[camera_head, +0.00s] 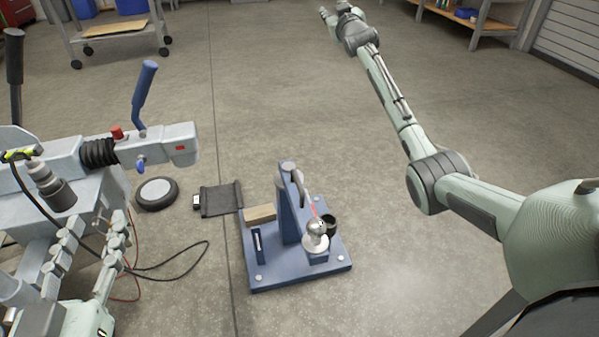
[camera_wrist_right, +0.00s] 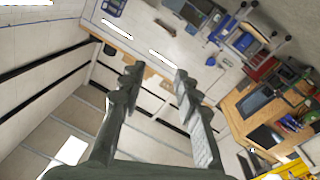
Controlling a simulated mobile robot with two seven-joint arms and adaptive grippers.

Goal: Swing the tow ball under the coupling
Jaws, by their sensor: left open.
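The grey trailer coupling (camera_head: 178,146) points right from the left side of the head view, with a raised blue lever (camera_head: 145,88) and a black bellows behind it. The shiny tow ball (camera_head: 316,228) sits at the right front of a blue base plate (camera_head: 290,276) on the floor, apart from the coupling and to its right. My left gripper (camera_head: 94,228) is open, low at the left below the trailer frame; nothing shows between its fingers. My right gripper (camera_head: 334,12) is far off at the top; the right wrist view shows its fingers (camera_wrist_right: 156,77) apart and empty.
A blue post (camera_head: 287,205) with a grey handle, a wooden block (camera_head: 260,215) and a dark cup (camera_head: 329,222) stand on the plate. A wheel (camera_head: 157,192), a black mat (camera_head: 218,200) and loose cables lie between trailer and plate. Floor right of the plate is clear.

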